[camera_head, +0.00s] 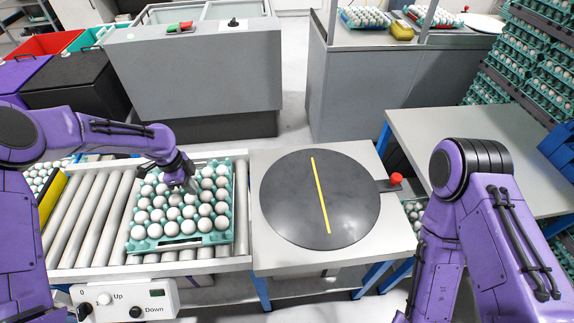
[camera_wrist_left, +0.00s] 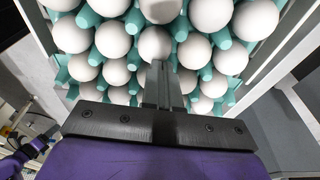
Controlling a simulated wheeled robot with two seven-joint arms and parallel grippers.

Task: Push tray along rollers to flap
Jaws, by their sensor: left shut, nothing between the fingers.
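A teal tray (camera_head: 233,236) full of white eggs sits at the right end of the metal rollers (camera_head: 88,215) in the head view. A round dark plate (camera_head: 285,205) with a yellow stripe lies on the table just right of the rollers. My left gripper (camera_head: 191,187) is shut and empty, pointing down over the far part of the tray. In the left wrist view, its closed fingers (camera_wrist_left: 158,85) are close to the eggs in the teal tray (camera_wrist_left: 133,18); I cannot tell if they touch. My right arm shows at the right, but its gripper is out of view.
A red knob (camera_head: 396,178) stands on a lever at the plate's right. A grey cabinet (camera_head: 195,75) stands behind. A bare grey table (camera_head: 470,140) is at the right, with stacked egg trays (camera_head: 525,60) beyond.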

